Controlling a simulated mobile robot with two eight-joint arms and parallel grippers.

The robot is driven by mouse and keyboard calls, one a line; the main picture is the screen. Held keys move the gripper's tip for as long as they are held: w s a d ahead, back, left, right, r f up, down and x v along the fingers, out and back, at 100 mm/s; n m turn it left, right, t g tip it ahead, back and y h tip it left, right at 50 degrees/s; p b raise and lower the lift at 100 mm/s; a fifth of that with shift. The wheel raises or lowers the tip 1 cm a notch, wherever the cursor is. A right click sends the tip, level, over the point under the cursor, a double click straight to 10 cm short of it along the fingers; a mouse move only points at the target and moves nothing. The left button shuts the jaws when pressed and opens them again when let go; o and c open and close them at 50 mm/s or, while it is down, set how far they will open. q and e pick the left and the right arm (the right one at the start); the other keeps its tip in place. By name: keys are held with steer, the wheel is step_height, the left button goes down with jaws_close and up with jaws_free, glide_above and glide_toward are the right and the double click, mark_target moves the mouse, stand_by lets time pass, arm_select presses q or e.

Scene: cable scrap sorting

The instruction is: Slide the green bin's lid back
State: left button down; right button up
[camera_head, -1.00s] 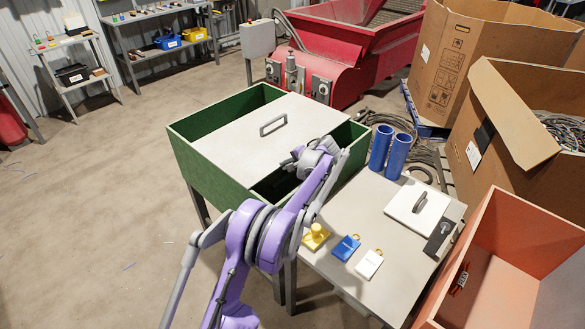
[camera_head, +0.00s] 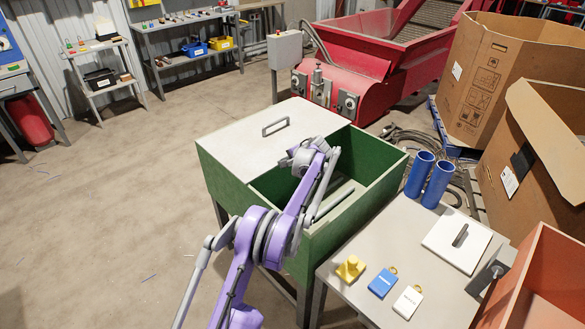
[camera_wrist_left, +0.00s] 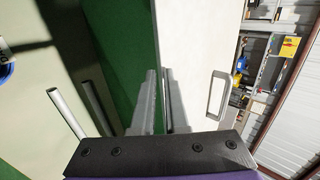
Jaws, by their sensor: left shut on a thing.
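The green bin (camera_head: 226,178) stands in the middle of the head view. Its pale grey lid (camera_head: 245,146), with a grey loop handle (camera_head: 275,125), lies flat over the left, far part. The right, near part is open and shows the green inside. My left gripper (camera_head: 291,160) is at the lid's edge beside the opening. In the left wrist view its fingers (camera_wrist_left: 162,85) are shut on the lid's edge, with the lid (camera_wrist_left: 190,50) to the right. The fingertips are partly hidden in the head view. My right gripper is not in view.
An orange bin (camera_head: 545,270) stands at the right. A red machine (camera_head: 350,60) stands behind. The floor at left is clear.

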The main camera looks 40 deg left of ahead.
mark_target(276, 161)
arm_select(q)
steer(key=shift+w+a+f, duration=0.1)
steer(key=shift+w+a, duration=0.1)
steer(key=shift+a, duration=1.45)
steer(key=shift+d, duration=0.1)
